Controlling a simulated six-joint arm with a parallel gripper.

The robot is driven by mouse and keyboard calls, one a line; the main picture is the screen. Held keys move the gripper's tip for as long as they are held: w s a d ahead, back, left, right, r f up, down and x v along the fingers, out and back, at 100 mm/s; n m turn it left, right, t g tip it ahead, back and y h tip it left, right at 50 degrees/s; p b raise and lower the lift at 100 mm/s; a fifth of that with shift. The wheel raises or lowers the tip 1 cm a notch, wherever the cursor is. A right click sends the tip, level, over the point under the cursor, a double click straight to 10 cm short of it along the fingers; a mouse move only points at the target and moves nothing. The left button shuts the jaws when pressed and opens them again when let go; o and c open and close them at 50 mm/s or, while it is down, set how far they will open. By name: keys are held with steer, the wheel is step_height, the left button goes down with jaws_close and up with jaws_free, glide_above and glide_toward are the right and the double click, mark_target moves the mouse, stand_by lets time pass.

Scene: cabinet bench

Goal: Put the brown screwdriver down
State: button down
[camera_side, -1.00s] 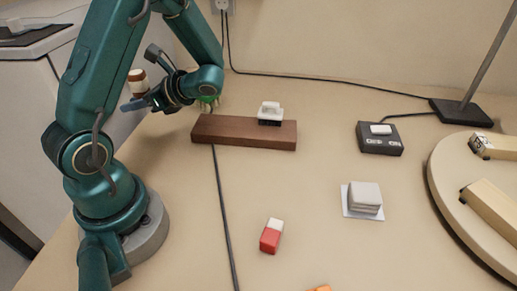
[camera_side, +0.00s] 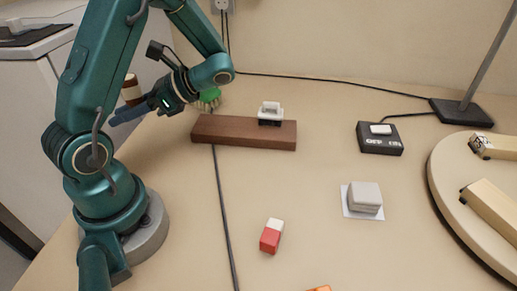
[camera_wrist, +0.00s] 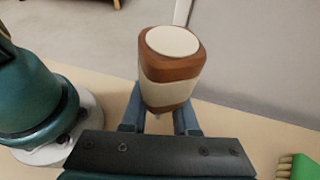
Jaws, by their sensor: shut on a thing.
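The brown screwdriver (camera_wrist: 170,68) shows in the wrist view as a thick brown handle with cream bands and a cream end cap facing the camera. My gripper (camera_wrist: 158,112) is shut on it, with a blue-grey finger on each side. The lower part of the screwdriver is mostly hidden behind my gripper. In the side view my gripper (camera_side: 128,113) points left, held at the left near my arm's upright link. The screwdriver handle (camera_side: 132,90) sticks up behind the fingers there. Whether its lower end touches anything cannot be seen.
A green brush (camera_side: 207,98) stands just right of my gripper, beside a brown wooden block (camera_side: 240,135) with a white-handled item (camera_side: 270,113). A black cable crosses the bench. A red-and-white block (camera_side: 271,238) lies in front. The bench between has bare room.

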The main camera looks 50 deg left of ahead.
steer(key=w+d+f+n+t+h, duration=0.1)
steer(key=w+d+n+h, duration=0.1)
steer(key=d+n+h, duration=0.55)
steer(key=w+d+f+n+h, duration=0.1)
steer(key=w+d+n+h, duration=0.2)
steer(key=d+n+h, duration=0.5)
steer(key=w+r+n+t+h, duration=0.2)
steer(key=w+r+n+t, duration=0.1)
steer(key=w+n+t, duration=0.45)
steer(key=w+r+n+t+h, duration=0.2)
steer(key=w+r+n+t, duration=0.1)
steer(key=w+n+t, duration=0.5)
steer(key=m+t, duration=0.1)
glide_above(301, 194)
step_height(301, 194, down, 12)
steer(key=shift+f, duration=2)
steer(key=shift+f, duration=0.1)
